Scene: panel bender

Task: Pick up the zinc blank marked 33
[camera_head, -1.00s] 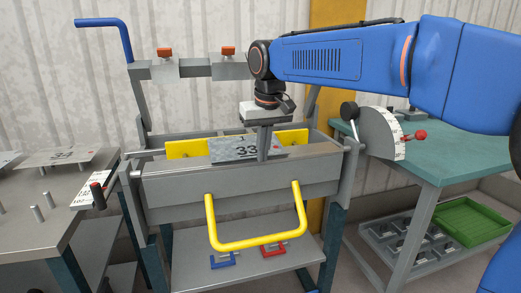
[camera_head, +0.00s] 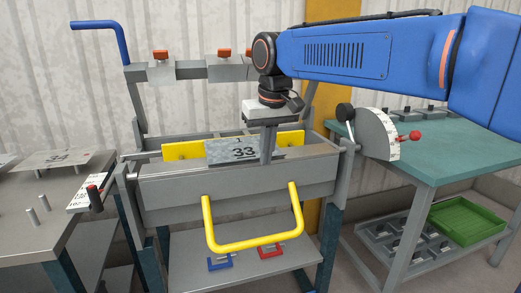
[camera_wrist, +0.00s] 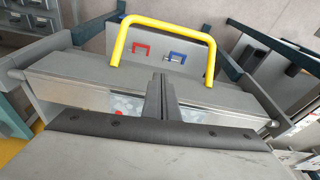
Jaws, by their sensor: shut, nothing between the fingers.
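The zinc blank marked 33 (camera_head: 232,151) is a grey mottled sheet on the panel bender, in front of the yellow strips at its back. In the wrist view, parts of a mottled sheet (camera_wrist: 125,106) show beside the fingers. My gripper (camera_head: 268,160) points down at the right end of the blank, its fingers together and empty. In the wrist view the gripper (camera_wrist: 155,80) covers part of the bender's bed. I cannot tell whether the fingers touch the blank.
A yellow handle (camera_head: 253,244) hangs at the bender's front. Another blank marked 34 (camera_head: 57,158) lies on the left table. A dial with a red knob (camera_head: 414,135) stands at the right. A teal table (camera_head: 440,150) and green crate (camera_head: 468,221) are further right.

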